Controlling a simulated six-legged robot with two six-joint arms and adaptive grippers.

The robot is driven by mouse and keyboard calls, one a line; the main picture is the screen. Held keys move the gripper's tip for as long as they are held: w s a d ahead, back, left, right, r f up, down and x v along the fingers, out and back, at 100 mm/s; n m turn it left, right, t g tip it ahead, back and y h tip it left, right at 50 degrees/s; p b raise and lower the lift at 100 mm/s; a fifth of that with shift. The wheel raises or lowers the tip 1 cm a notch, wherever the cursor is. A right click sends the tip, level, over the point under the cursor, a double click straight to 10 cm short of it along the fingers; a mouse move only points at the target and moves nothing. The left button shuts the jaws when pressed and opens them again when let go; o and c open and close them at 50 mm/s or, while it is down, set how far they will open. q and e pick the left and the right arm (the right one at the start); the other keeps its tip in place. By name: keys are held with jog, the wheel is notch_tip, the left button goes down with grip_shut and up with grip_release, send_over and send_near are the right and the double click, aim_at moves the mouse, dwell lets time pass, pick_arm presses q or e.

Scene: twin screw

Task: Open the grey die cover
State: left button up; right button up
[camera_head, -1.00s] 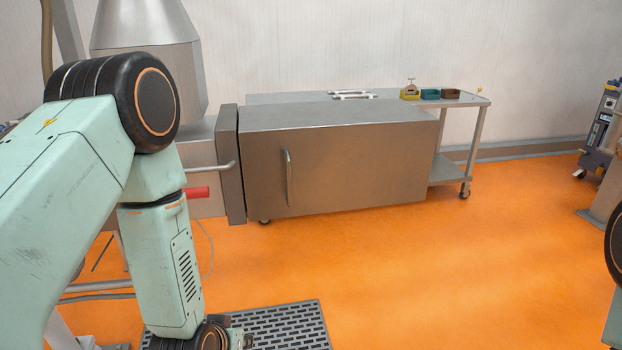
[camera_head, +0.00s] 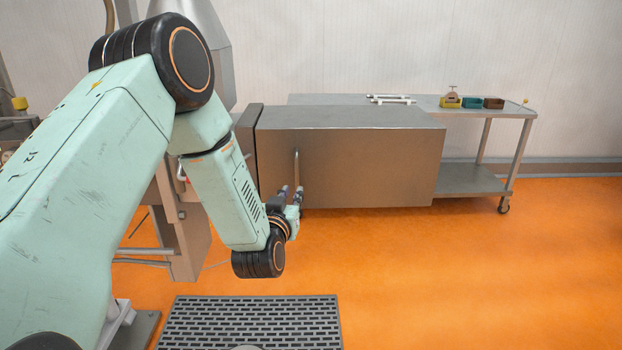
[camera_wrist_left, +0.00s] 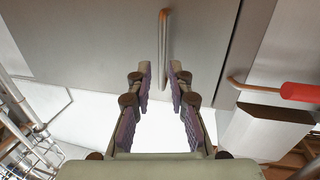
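The grey die cover (camera_head: 360,165) is a large metal box front with an upright bar handle (camera_head: 296,168) near its left side. It looks closed. My left arm reaches down from the left, and its left gripper (camera_head: 292,194) is at the lower end of the handle. In the left wrist view, the two purple-padded fingers of the gripper (camera_wrist_left: 160,76) are open. The handle (camera_wrist_left: 163,38) shows between and beyond the fingertips; I cannot tell whether they touch it. My right gripper is out of view.
A steel table (camera_head: 520,114) behind the cover holds small yellow, teal and brown bins (camera_head: 471,102) and white rods. A dark floor grate (camera_head: 250,322) lies in front. Orange floor to the right is clear. A red-gripped lever (camera_wrist_left: 300,92) shows in the wrist view.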

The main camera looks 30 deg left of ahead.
aim_at(296, 177)
pick_arm(q)
jog(key=shift+t+y, duration=0.3)
jog(key=w, duration=0.2)
jog(key=w+a+r, duration=0.1)
jog(key=w+a, duration=0.1)
jog(key=w, duration=0.1)
jog(key=shift+w+a+r, duration=0.1)
jog(key=shift+w+r, duration=0.25)
jog(key=shift+w, duration=0.4)
jog(key=shift+w+a+f, duration=0.4)
jog(key=shift+w+a, duration=0.15)
jog(key=shift+a, duration=0.15)
jog(key=shift+s+d+r, duration=0.2)
jog(key=shift+d, duration=0.3)
jog(key=shift+c, duration=0.7)
jog(key=shift+w+a+f, duration=0.1)
jog(key=shift+w, duration=0.05)
grip_shut()
jog(key=shift+a, duration=0.15)
